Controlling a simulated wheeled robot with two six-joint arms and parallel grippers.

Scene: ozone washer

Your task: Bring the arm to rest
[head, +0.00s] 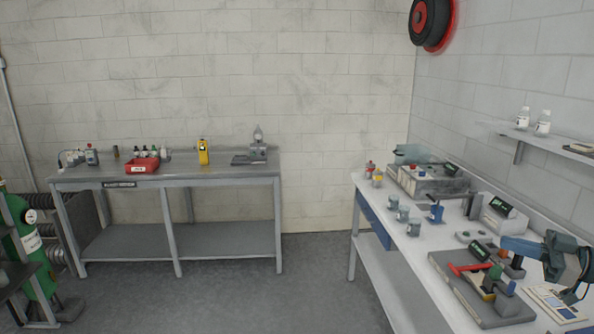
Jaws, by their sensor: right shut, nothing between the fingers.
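My right arm enters at the right edge of the head view, over the white workbench (377,238). Its blue-grey link reaches left, and my right gripper (513,267) is small and partly hidden among the items there. It looks shut with nothing held. It is close to a dark grey base plate (477,303) bearing a red-handled tool (467,268) and a small coloured block (491,281). I cannot tell whether it touches any of these. My left gripper is not in view.
Grey metal cups (403,214), a blue device (436,212) and a grey instrument (429,182) stand on the bench. A wall shelf (550,143) holds white bottles (543,122). A grey table (222,172) stands at the back left. The floor between is clear.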

